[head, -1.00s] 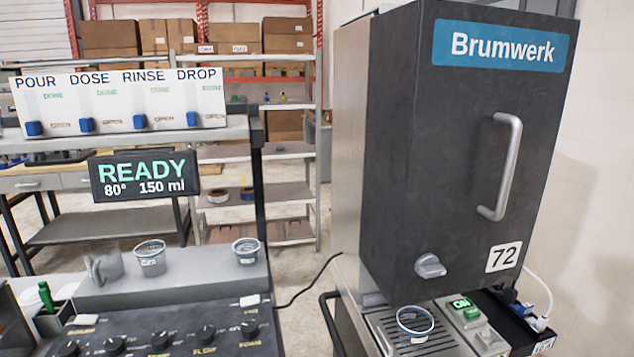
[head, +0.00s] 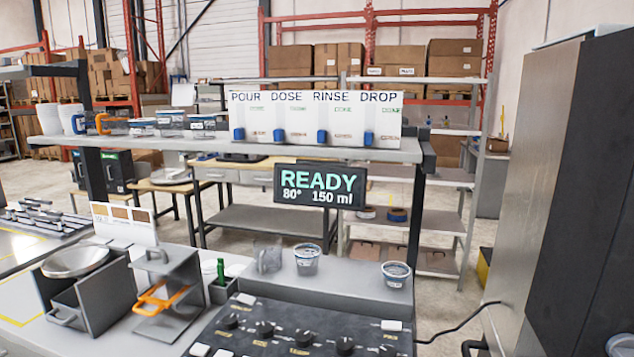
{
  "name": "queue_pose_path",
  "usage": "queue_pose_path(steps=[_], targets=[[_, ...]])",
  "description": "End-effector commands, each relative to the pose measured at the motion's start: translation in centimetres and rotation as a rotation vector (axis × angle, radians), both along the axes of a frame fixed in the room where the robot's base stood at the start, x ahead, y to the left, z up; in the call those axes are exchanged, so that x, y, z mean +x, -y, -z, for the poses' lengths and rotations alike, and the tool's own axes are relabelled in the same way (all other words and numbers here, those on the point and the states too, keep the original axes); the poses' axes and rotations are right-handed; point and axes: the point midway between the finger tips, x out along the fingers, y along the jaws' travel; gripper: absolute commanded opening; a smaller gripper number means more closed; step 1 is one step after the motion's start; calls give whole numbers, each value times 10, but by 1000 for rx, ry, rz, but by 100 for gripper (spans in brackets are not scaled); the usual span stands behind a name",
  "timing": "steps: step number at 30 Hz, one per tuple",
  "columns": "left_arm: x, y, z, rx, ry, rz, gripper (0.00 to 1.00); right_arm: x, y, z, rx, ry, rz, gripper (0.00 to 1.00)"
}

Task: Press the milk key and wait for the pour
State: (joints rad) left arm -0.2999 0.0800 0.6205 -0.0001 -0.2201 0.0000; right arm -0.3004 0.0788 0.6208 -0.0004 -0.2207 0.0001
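Neither gripper shows in the head view. A dark control panel (head: 300,334) with several black knobs and a few white keys lies at the bottom centre. One white key (head: 391,325) is at its right side and another white key (head: 245,298) at its upper left. The labels are too small to read, so I cannot tell which key is milk. The display (head: 320,187) above reads READY, 80° and 150 ml.
A tall dark machine (head: 585,200) fills the right edge. A partly cut-off pale round object (head: 621,346) shows before it. A board of POUR, DOSE, RINSE and DROP sliders (head: 315,118) stands on the shelf. Grey holders (head: 90,300) stand at the lower left.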

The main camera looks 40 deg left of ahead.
Motion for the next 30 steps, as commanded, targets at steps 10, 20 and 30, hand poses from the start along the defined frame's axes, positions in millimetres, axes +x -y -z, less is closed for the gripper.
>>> queue_pose_path(steps=[10,20,30], targets=[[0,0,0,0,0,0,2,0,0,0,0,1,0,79],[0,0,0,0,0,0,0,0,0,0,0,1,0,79],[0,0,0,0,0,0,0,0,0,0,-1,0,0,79]])
